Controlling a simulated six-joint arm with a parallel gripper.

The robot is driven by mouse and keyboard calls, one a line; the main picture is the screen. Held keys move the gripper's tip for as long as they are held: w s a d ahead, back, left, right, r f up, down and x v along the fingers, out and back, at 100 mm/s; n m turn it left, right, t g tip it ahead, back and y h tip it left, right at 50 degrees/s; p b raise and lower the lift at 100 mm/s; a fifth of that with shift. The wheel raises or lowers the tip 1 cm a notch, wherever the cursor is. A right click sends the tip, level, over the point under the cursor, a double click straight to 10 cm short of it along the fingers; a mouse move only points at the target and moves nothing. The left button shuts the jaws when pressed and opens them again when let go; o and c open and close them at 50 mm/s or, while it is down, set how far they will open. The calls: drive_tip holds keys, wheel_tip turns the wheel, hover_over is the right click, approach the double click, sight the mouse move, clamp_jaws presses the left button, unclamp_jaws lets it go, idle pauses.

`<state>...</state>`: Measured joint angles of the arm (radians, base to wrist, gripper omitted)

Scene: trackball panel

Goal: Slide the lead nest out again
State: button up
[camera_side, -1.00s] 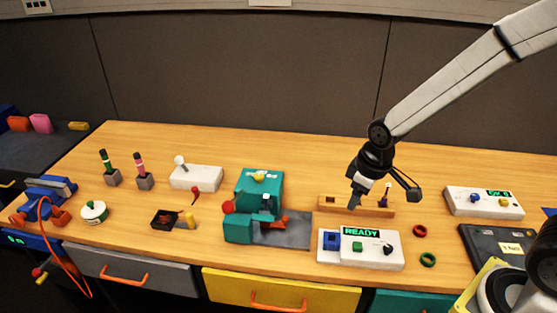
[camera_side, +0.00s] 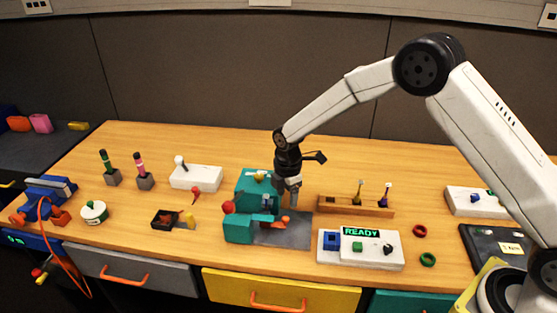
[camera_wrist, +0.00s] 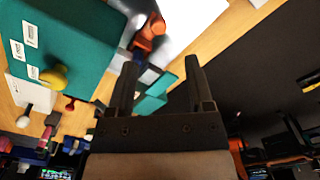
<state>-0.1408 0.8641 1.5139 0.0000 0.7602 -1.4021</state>
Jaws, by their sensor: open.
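The teal press-like fixture (camera_side: 262,186) stands mid-bench, with a yellow knob on top and a red ball on its left. A grey plate (camera_side: 292,236) extends from it to the right. An orange handle (camera_side: 284,219), seemingly on the sliding nest, shows at the fixture's right; it also shows in the wrist view (camera_wrist: 152,32). The nest itself is mostly hidden by the fixture. My gripper (camera_side: 294,203) is open and empty, pointing down just above the handle. In the wrist view its fingers (camera_wrist: 161,64) are apart, with the teal body (camera_wrist: 62,45) to their left.
A white panel (camera_side: 360,262) reading READY lies right of the grey plate. A wooden rack (camera_side: 340,206) with two upright pegs stands behind it. A white box (camera_side: 196,178) and a dark tray (camera_side: 165,219) lie left. Green (camera_side: 428,260) and red (camera_side: 420,231) rings lie right.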

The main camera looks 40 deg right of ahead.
sight(285, 218)
drive_tip(key=shift+w+a+f, duration=0.1)
drive_tip(key=shift+w+f, duration=0.05)
drive_tip(key=shift+f, duration=0.05)
drive_tip(key=shift+f, duration=3.85)
clamp_jaws()
